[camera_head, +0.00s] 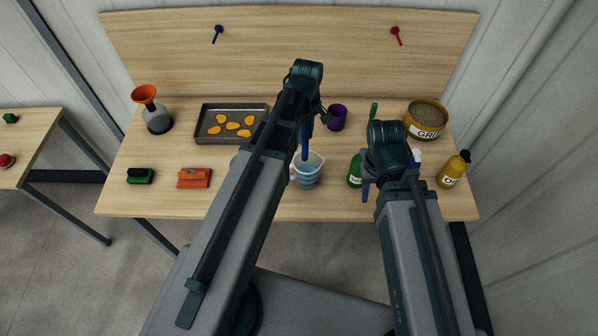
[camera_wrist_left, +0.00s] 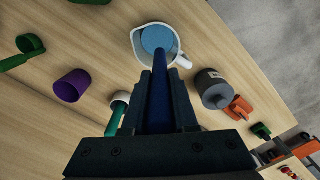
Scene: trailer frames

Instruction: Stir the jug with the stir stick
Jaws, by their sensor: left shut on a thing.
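The jug (camera_head: 307,176) stands upright on the wooden table near its front middle. It is whitish with blue contents, and it also shows at the top of the left wrist view (camera_wrist_left: 172,34). My left gripper (camera_wrist_left: 161,82) is shut on the blue stir stick (camera_wrist_left: 159,105). The stick (camera_head: 305,143) points down into the jug's mouth in the head view. I cannot tell how deep its tip is. My left arm hides part of the gripper in the head view. My right gripper (camera_head: 390,187) is right of the jug, its fingers mostly hidden by its arm.
A green bottle (camera_head: 354,172) stands right of the jug, and a purple cup (camera_head: 337,119) behind it. Left are a tray (camera_head: 200,138) with orange pieces, a funnel-topped flask (camera_head: 156,122) and an orange object (camera_head: 195,178). A grits tub (camera_head: 425,120) and oil bottle (camera_head: 450,173) stand right.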

